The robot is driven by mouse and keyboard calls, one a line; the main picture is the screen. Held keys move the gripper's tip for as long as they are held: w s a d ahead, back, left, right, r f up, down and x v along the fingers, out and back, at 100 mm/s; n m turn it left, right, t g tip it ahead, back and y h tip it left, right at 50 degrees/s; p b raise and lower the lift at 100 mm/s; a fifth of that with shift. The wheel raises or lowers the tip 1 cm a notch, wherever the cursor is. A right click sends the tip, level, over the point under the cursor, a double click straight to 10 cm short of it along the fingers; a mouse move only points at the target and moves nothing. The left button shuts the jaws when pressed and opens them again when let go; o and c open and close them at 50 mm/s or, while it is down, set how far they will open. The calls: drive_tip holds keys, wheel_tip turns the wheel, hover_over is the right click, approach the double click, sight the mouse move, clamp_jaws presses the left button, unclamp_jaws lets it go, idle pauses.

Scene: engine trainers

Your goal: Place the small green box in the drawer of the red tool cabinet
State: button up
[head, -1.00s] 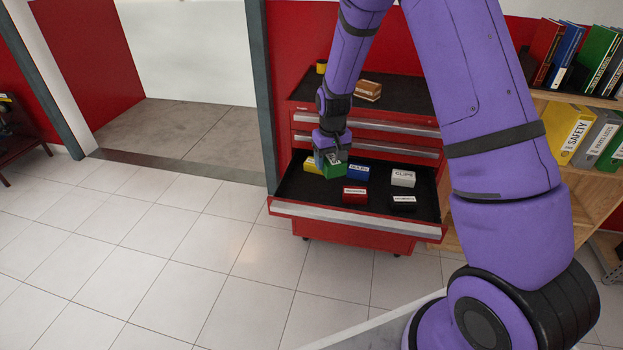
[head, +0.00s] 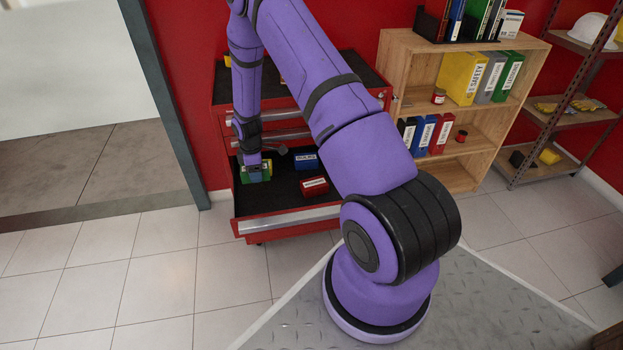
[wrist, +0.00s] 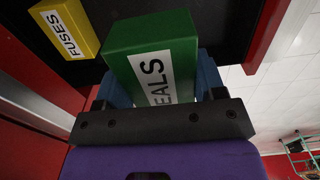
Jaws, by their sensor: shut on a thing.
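The small green box (head: 259,177) is between the fingers of my gripper (head: 255,171), inside the outline of the open drawer (head: 275,202) at its left. In the wrist view the green box (wrist: 152,52) has a white label, partly hidden, reading "EALS". The blue fingers of my gripper (wrist: 163,78) are shut on its sides. The dark drawer floor lies behind it; I cannot tell whether the box touches it. The red tool cabinet (head: 224,120) stands against the red wall, partly hidden by my arm.
In the drawer are a yellow "FUSES" box (wrist: 65,28) close to the green one, a blue box (head: 306,161) and a red box (head: 314,186). My arm hides the drawer's right part. A wooden shelf (head: 399,72) with binders stands right of the cabinet. Tiled floor is clear at left.

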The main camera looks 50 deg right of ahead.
drive_tip(key=n, duration=0.1)
hover_over(264, 199)
wheel_tip(264, 199, down, 7)
drive_tip(key=shift+d+f, duration=0.1)
drive_tip(key=shift+f, duration=2.25)
drive_tip(key=shift+f, duration=0.15)
drive_tip(key=o, duration=1)
drive_tip(key=shift+c, duration=0.2)
